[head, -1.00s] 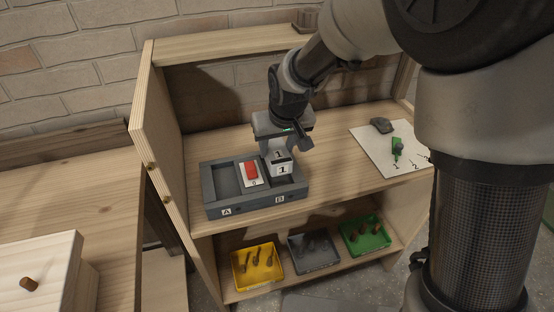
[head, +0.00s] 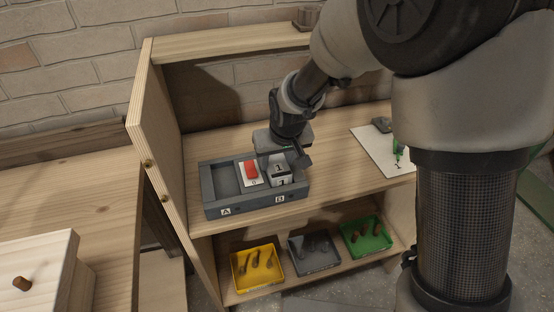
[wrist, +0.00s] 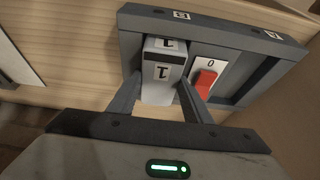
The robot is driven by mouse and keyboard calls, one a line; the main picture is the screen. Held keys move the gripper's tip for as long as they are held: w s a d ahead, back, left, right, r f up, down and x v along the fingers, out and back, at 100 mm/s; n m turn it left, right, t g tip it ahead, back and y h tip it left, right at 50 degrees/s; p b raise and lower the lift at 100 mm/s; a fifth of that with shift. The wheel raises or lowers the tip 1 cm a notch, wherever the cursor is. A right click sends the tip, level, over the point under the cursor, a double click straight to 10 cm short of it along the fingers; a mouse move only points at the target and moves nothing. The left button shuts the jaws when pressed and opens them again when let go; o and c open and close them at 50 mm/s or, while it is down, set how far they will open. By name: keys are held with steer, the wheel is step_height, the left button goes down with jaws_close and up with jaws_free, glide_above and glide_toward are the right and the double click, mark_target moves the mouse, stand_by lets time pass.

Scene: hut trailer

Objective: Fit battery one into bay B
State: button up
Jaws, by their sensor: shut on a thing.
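Battery one (head: 281,175), a white and grey block marked 1, is at bay B, the right compartment of the dark grey holder (head: 212,212). Its lower part is behind the front wall marked B, and I cannot tell if it touches the bay floor. My gripper (head: 282,162) is above the bay and shut on the battery. In the wrist view, the battery (wrist: 162,72) sits between the two fingers of my gripper (wrist: 160,92), close to the holder's B-marked wall (wrist: 150,22). Bay A (head: 224,180) on the left is empty.
A red switch (head: 251,170) on a white plate marked 0 sits between the bays. A white sheet (head: 374,147) with a green item (head: 398,150) lies to the right. Yellow (head: 240,285), grey (head: 300,270) and green (head: 382,245) trays are on the shelf below.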

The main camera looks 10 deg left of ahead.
steer(key=o, duration=1.4)
steer(key=shift+f, duration=0.1)
steer(key=shift+a, duration=0.1)
steer(key=shift+r+p, duration=0.35)
steer(key=p+v, duration=0.2)
steer(key=v, duration=1)
steer(key=s+d+r+m+t+h, duration=0.1)
steer(key=s+d+r, duration=0.25)
steer(key=d, duration=0.35)
steer(key=s+d+r+m, duration=0.2)
steer(key=s+d+r, duration=0.1)
steer(key=d+r, duration=0.25)
steer(key=s+d+r+m+h, duration=0.1)
steer(key=s+d+m, duration=0.1)
steer(key=s+d, duration=0.7)
steer(key=shift+s, duration=1.15)
